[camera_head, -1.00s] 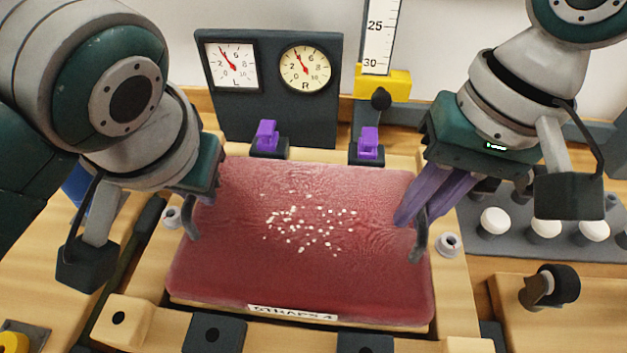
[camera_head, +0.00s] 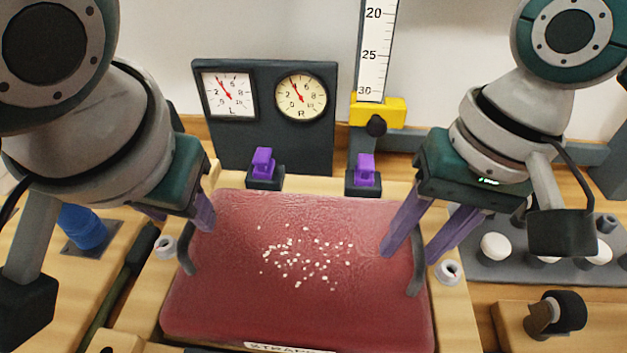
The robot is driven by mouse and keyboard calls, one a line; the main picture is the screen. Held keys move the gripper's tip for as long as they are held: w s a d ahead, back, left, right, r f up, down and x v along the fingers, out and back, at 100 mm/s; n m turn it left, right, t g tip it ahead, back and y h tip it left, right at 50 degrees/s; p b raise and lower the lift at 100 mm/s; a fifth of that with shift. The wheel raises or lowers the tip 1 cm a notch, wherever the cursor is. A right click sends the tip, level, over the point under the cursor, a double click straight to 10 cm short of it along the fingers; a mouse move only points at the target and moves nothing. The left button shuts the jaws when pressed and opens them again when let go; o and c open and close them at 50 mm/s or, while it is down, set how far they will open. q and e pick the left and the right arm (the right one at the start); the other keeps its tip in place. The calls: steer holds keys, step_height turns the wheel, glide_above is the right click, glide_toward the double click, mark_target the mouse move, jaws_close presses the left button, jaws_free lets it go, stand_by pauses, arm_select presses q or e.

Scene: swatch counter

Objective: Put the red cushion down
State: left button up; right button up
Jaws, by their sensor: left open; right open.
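The red cushion (camera_head: 320,213) lies flat on a pale wooden board in front of the gauge panel. White specks (camera_head: 300,262) are scattered over its middle. It has a grey handle on the left (camera_head: 185,262) and one on the right (camera_head: 418,262). My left gripper (camera_head: 181,220) is open at the left handle, with one finger over the cushion's edge and the other partly hidden. My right gripper (camera_head: 408,256) is open, its purple fingers spread on either side of the right handle. A lettered label (camera_head: 288,347) on the front is cut off by the frame.
A dark panel with two dials (camera_head: 262,135) and a ruler (camera_head: 374,55) on a yellow block stand behind. Two purple clips (camera_head: 263,162) (camera_head: 366,170) stand behind the cushion. White knobs (camera_head: 495,246) and a black roller (camera_head: 565,311) are right; a blue cylinder (camera_head: 83,228) is left.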

steer(key=shift+r, duration=0.4)
arm_select(q)
steer(key=shift+v, duration=1.15)
arm_select(e)
step_height(320, 180, up, 11)
steer(key=d, duration=0.2)
steer(key=shift+d, duration=0.15)
